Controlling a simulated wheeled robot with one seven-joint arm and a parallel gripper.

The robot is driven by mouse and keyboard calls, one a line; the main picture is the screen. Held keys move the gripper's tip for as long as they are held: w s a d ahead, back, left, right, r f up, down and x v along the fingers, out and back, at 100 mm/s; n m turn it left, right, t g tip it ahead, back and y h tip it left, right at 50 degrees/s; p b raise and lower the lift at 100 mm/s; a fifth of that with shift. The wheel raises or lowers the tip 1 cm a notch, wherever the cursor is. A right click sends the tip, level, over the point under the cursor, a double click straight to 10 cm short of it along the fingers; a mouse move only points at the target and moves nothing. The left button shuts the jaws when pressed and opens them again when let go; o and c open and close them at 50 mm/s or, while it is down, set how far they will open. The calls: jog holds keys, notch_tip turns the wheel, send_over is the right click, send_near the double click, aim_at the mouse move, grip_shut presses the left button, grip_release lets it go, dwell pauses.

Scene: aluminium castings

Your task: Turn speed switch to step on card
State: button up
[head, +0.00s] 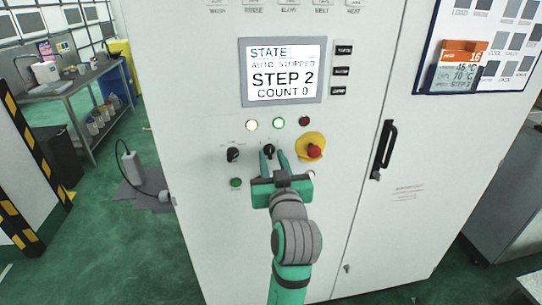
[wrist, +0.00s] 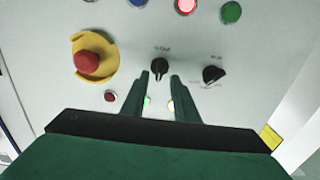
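A white cabinet carries a small black rotary switch (head: 268,149) below the indicator lamps. A second black rotary switch (head: 232,154) is to its left. Their labels are too blurred to tell which is the speed switch. My gripper (head: 273,155) is open, its two green fingers pointing at the middle switch. In the wrist view the middle switch (wrist: 159,66) sits between the fingertips (wrist: 161,76), with gaps on both sides; contact is not visible. The other switch (wrist: 213,74) is at right there.
The display (head: 283,72) reads AUTO STOPPED, STEP 2, COUNT 0. A red emergency button on a yellow base (head: 311,146) is close to the right of my fingers. A black door handle (head: 384,149) stands further right. A green button (head: 236,183) is at lower left.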

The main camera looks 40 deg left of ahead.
aim_at(270, 152)
jog(key=shift+x, duration=1.05)
jog(key=shift+d, duration=0.1)
grip_shut()
jog(key=shift+m, duration=0.3)
jog(key=m, duration=0.4)
jog(key=shift+w+d+f, duration=0.1)
jog(key=shift+w, duration=0.05)
jog(key=shift+w+f+m, duration=0.1)
jog(key=shift+m, duration=2)
